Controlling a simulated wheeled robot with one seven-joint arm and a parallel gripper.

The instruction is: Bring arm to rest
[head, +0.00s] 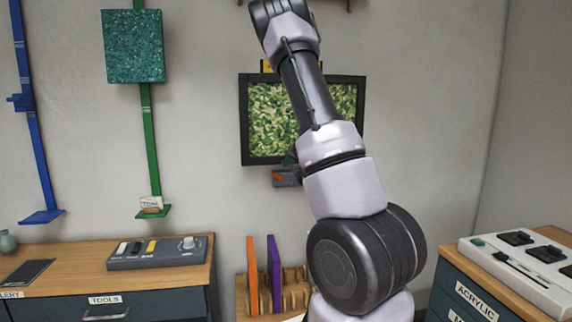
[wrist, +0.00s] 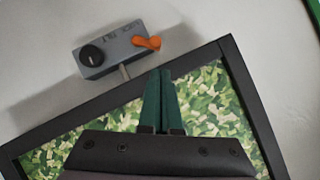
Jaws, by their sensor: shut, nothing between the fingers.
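My arm rises through the middle of the head view and bends near the top edge. My gripper (wrist: 160,74) shows in the wrist view with its two green fingers together and nothing between them. It is in front of the black-framed picture (wrist: 245,80) with a green leafy pattern, tips toward a grey box (wrist: 112,54) with a black knob and an orange lever (wrist: 148,43). I cannot tell whether the tips touch anything. In the head view my arm hides most of the gripper and part of the picture (head: 268,118).
A wooden counter with a control box (head: 157,253) stands at left. A slotted rack (head: 290,295) with orange and purple boards is below my arm. A cabinet with a white tray (head: 520,272) is at right. A teal panel (head: 133,46) hangs on a green rail.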

